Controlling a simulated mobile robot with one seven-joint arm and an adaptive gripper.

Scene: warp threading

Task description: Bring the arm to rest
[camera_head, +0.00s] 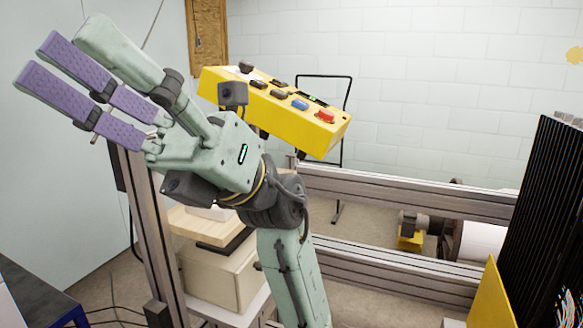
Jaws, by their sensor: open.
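My gripper (68,48) is raised in the upper left of the head view. Its two fingers with purple ribbed pads and its pale green opposing finger point up and to the left. The fingers are spread apart, and nothing shows between them. My pale green arm rises from the bottom centre and bends left at the dark wrist joint. The gripper's palm and wrist hide part of the metal frame behind.
A yellow control box (285,112) with coloured buttons appears just right of the gripper; any gap is unclear. A metal frame (410,192) runs behind the arm. A beige box (215,275) stands at lower left. Black slats (545,225) and a yellow panel (490,300) are at right.

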